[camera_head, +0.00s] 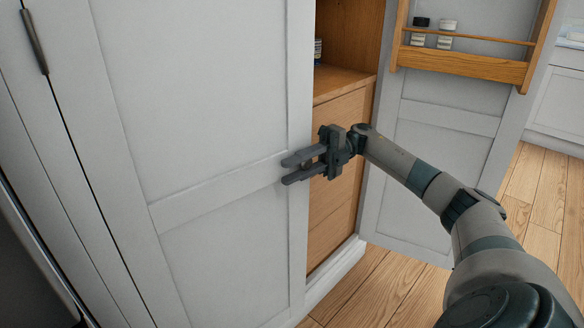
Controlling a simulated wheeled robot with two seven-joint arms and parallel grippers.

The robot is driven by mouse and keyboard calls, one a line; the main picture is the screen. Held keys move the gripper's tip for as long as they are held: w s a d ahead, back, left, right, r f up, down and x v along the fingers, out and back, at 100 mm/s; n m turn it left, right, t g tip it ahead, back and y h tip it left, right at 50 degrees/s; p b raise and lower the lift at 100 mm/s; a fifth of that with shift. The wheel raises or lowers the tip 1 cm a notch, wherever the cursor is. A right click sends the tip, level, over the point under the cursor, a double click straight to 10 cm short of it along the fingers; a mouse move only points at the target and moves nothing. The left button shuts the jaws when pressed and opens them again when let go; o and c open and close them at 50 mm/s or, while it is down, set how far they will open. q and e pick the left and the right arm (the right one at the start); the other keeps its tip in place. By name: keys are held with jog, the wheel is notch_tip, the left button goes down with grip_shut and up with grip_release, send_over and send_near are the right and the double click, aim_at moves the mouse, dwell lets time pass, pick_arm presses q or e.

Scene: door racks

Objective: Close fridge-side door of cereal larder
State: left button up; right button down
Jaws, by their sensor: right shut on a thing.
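The white panelled fridge-side door (215,110) of the larder fills the left-centre of the head view. Its free edge stands beside the wooden larder interior (340,135), whose shelf and drawer fronts show to its right. My right gripper (287,170) is at this free edge, about mid-height in the view. Its two fingers reach over the door's edge strip and are shut on the door; the exact contact is hard to see. My left gripper is not in view.
The other larder door (435,125) stands open at right, with a wooden rack (460,67) holding small jars (445,35). A white panel with a dark handle (34,42) is at far left. Wooden floor (535,200) shows at right.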

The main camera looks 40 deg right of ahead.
jog(key=shift+w+f, duration=0.1)
jog(key=shift+w, duration=0.25)
jog(key=c, duration=1.4)
grip_release()
jog(key=shift+a, duration=0.1)
jog(key=shift+d, duration=0.2)
